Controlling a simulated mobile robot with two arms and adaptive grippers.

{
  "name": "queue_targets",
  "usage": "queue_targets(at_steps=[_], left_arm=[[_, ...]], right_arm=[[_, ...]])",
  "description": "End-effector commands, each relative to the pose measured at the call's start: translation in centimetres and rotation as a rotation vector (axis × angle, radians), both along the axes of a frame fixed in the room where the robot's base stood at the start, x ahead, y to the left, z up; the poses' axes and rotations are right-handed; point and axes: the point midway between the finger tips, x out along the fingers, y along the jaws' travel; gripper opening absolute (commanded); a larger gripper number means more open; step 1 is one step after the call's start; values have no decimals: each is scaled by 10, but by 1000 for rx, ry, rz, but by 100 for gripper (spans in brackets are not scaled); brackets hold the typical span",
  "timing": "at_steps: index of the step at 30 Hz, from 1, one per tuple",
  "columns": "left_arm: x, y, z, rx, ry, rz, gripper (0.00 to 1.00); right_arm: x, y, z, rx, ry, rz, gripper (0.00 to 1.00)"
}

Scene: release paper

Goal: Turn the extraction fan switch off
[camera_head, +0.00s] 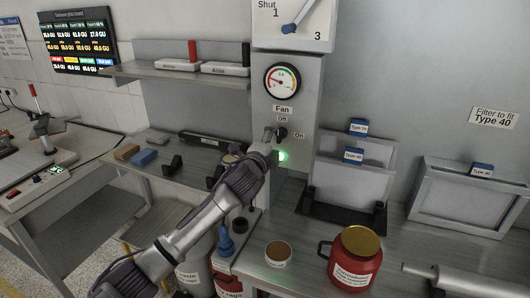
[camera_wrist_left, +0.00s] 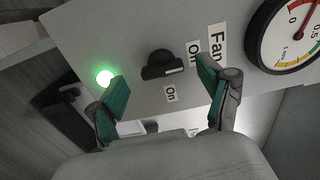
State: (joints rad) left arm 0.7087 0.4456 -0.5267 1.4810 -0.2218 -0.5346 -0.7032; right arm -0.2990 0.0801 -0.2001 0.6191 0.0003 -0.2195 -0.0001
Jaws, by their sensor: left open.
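The fan switch is a black rotary knob (camera_head: 281,133) on the grey column, with the "Fan" and "Off" labels above it and "On" to its right. In the left wrist view the knob (camera_wrist_left: 163,66) has a pale mark at one end; I cannot tell surely which label it faces. A green lamp (camera_wrist_left: 105,77) beside it is lit. My left gripper (camera_head: 273,142) is at the column, just in front of the switch. In the wrist view its green-padded fingers (camera_wrist_left: 161,80) are spread either side of the knob, with visible gaps. My right gripper is out of view.
A round gauge (camera_head: 282,81) is above the switch, and a large dial (camera_head: 292,22) higher up. A red jar (camera_head: 356,258) and small tub (camera_head: 278,254) stand on the bench below. A filter rack (camera_head: 349,180) is to the right, a shelf (camera_head: 180,70) to the left.

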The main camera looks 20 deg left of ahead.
Motion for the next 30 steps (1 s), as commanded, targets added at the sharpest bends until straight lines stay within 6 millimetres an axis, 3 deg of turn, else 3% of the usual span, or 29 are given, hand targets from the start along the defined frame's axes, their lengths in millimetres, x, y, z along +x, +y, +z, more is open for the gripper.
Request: queue_targets(at_steps=[6,12,18,30], left_arm=[[-48,2,-1,0,1,-1,79],[-81,3,-1,-2,1,-1,79],[-94,4,0,-2,1,0,79],[-94,4,0,-2,1,0,79]], right_arm=[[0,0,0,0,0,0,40],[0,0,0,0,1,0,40],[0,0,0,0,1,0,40],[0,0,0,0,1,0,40]])
